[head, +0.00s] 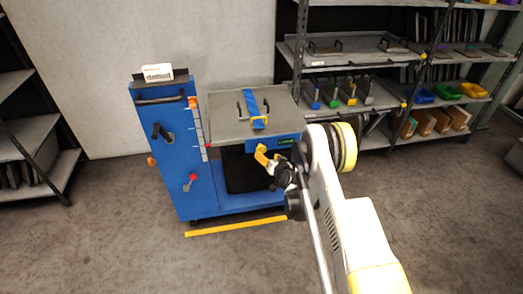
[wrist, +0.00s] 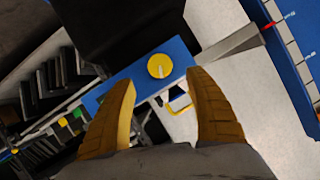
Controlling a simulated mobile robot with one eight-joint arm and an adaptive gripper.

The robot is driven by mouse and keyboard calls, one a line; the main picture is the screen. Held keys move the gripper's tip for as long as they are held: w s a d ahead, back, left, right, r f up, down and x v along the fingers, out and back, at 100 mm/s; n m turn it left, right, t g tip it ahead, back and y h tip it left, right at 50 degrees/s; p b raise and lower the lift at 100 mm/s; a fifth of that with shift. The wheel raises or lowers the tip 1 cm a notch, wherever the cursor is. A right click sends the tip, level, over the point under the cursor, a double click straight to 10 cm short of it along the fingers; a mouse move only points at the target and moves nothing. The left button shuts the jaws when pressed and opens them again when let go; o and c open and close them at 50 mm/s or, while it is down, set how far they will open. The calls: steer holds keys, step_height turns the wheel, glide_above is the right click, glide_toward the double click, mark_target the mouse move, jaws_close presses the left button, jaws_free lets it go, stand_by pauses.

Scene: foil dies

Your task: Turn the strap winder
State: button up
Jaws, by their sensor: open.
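In the wrist view a round yellow knob (wrist: 160,66), which looks like the strap winder, sits on a blue panel (wrist: 122,84). My gripper (wrist: 161,79) is open, with its two yellow-brown fingers apart and the knob showing between and just beyond their tips. I cannot tell whether they touch it. In the head view my gripper (head: 263,156) is at the front edge of the bench's grey top (head: 226,128), near the blue front panel (head: 288,141). The knob is not clear there. A blue strap (head: 250,101) lies across the top, with a yellow piece at its front end.
A dark opening is below the top. Shelves with bins (head: 420,95) stand at the right, another rack (head: 35,130) at the left. A yellow floor bar (head: 235,227) lies in front.

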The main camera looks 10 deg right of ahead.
mark_target(262, 150)
steer(key=b+x, duration=0.3)
steer(key=x, duration=0.4)
steer(key=shift+w+a+f, duration=0.1)
steer(key=shift+w+f, duration=0.1)
steer(key=shift+w, duration=0.65)
steer(key=shift+c, duration=0.2)
steer(key=c, duration=1.2)
